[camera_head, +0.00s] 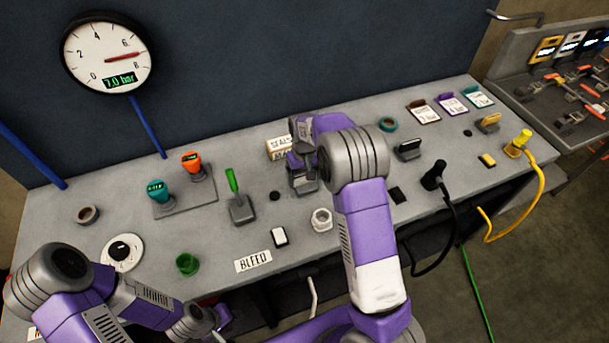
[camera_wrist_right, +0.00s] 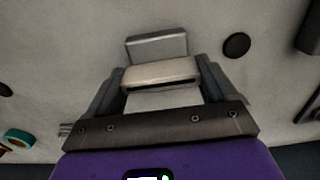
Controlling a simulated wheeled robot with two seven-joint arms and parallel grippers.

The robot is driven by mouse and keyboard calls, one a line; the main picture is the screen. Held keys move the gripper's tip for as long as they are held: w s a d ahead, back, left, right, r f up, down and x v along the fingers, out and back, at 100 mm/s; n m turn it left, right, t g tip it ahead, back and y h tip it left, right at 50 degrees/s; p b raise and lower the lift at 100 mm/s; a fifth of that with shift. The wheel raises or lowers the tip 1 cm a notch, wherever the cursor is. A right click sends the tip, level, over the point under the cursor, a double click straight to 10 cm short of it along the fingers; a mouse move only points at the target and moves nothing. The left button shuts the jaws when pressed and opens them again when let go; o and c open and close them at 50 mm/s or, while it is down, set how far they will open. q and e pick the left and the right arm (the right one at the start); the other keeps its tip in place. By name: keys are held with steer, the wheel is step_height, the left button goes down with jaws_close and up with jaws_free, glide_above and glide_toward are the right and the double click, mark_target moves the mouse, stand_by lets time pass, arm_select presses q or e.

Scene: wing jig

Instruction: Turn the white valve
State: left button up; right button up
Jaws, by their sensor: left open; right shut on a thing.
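My right gripper (camera_head: 303,176) reaches down to the panel in the middle of the head view. In the right wrist view, its fingers (camera_wrist_right: 160,82) are shut on a pale, off-white bar handle (camera_wrist_right: 158,74), which looks like the white valve. A grey block (camera_wrist_right: 157,45) shows just beyond the handle. In the head view my gripper and wrist hide most of this valve. My left gripper (camera_head: 207,322) is open at the bottom edge, low by the panel's front, away from the valve and partly cut off.
A black handle (camera_head: 408,149) and a yellow handle (camera_head: 488,122) stand to the right. A green lever (camera_head: 238,195), orange knob (camera_head: 192,163) and teal knob (camera_head: 157,191) stand to the left. The gauge (camera_head: 108,53) reads 7.0 bar. Black and yellow plugs (camera_head: 520,143) have cables.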

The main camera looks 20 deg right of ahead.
steer(key=n, duration=0.4)
steer(key=shift+n, duration=0.4)
steer(key=n+p, duration=0.1)
steer(key=n, duration=0.8)
steer(key=shift+p, duration=0.35)
steer(key=shift+n+p, duration=0.4)
steer(key=shift+n, duration=1.8)
steer(key=o, duration=0.8)
steer(key=shift+o, duration=0.2)
steer(key=shift+r+p, duration=0.3)
steer(key=shift+r, duration=3.55)
